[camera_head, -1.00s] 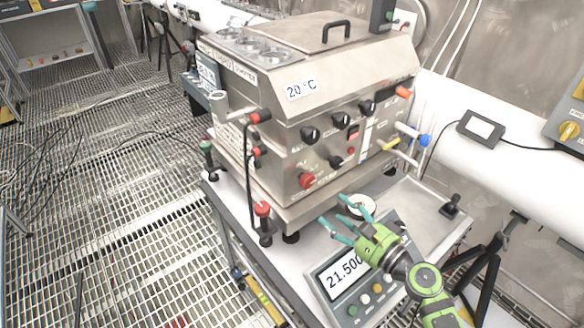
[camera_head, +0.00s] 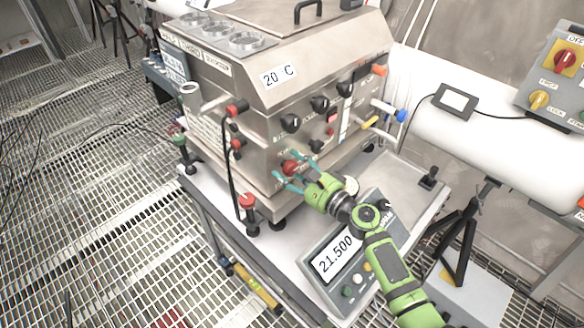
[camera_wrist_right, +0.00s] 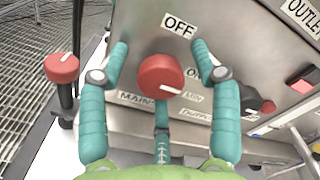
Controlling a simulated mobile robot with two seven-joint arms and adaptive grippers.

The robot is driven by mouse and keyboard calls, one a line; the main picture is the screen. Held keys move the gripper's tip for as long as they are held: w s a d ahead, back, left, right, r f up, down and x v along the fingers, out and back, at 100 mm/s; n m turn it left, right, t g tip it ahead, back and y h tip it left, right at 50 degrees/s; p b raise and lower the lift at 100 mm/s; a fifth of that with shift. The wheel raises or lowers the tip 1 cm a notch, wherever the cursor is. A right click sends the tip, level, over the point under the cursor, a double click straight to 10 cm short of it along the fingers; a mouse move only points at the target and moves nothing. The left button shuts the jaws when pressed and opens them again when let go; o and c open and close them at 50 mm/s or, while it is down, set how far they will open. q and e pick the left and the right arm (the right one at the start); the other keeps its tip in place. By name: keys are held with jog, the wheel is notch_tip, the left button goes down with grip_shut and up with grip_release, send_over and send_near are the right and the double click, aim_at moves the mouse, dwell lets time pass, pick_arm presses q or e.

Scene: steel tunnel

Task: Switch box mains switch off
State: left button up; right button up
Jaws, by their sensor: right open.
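The mains switch is a round red knob (camera_head: 290,167) low on the front of the steel box (camera_head: 260,110). In the right wrist view the red knob (camera_wrist_right: 165,76) has a white mark pointing right, towards the partly hidden ON label (camera_wrist_right: 192,74). The OFF label (camera_wrist_right: 180,26) is above it and a partly covered MAINS label (camera_wrist_right: 135,98) below. My right gripper (camera_head: 296,172) is open, its teal fingers around the knob; in the wrist view the fingers (camera_wrist_right: 160,62) stand left, right and below it. I cannot tell whether they touch it. My left gripper is not in view.
A scale display reading 21.500 (camera_head: 336,258) stands below my right arm. Black knobs (camera_head: 320,104) sit higher on the box front. Another red knob (camera_wrist_right: 62,68) is at the left in the wrist view. A grey switch panel (camera_head: 555,75) hangs at the far right.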

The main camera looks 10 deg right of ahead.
jog(key=c, duration=1.1)
jog(key=shift+c, duration=0.3)
jog(key=n+b, duration=0.3)
jog(key=b, duration=0.1)
jog(key=shift+f+n, duration=0.2)
jog(key=shift+n, duration=0.2)
jog(key=n+b, duration=0.4)
jog(key=n, duration=0.1)
jog(key=n+b, duration=0.2)
jog(key=n, duration=0.3)
pick_arm(q)
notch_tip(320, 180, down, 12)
jog(key=b, duration=0.1)
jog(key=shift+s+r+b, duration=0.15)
jog(key=shift+b, duration=0.25)
pick_arm(e)
jog(key=shift+n, duration=2.1)
